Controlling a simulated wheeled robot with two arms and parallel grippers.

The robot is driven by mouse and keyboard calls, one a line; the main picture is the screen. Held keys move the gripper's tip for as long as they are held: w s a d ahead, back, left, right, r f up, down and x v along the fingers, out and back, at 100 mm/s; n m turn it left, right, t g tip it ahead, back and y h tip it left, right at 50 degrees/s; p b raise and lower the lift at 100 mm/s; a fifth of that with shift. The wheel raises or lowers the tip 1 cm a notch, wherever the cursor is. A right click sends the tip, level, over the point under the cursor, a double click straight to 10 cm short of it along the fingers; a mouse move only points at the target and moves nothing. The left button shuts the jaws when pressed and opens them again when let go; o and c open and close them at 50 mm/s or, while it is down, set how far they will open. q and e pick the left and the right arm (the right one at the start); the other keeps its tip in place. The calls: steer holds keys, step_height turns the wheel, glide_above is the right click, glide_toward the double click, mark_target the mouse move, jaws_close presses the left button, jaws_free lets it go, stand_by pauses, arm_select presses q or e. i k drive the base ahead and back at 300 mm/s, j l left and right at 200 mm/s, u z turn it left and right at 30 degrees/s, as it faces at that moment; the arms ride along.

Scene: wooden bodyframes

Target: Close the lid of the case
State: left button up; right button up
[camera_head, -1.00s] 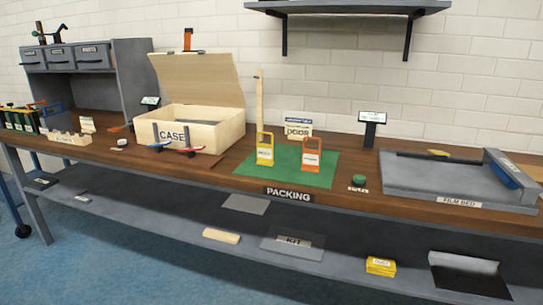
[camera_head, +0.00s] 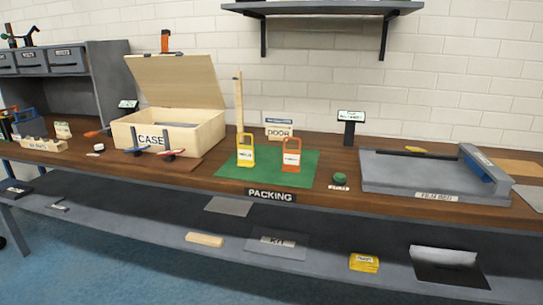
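The case (camera_head: 205,137) is a pale wooden box labelled CASE on its front, standing on the workbench left of the green mat. Its lid (camera_head: 178,82) is open, hinged at the back and tilted up and slightly backward. The inside is mostly hidden by the front wall. Neither of my grippers shows in the head view.
A green mat (camera_head: 262,177) holds a yellow tag (camera_head: 246,152) and an orange tag (camera_head: 291,155). A thin wooden post (camera_head: 239,105) stands behind it. The film bed (camera_head: 420,172) is at the right. A grey drawer unit (camera_head: 92,85) stands at the left. Floor in front is clear.

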mark_target(175, 79)
steer(key=i+j, duration=0.15)
steer(key=i, duration=0.25)
steer(key=i+j+u, duration=0.1)
steer(key=i, duration=0.35)
steer(key=i+j, duration=0.2)
steer(key=i, duration=0.2)
steer(key=u, duration=0.05)
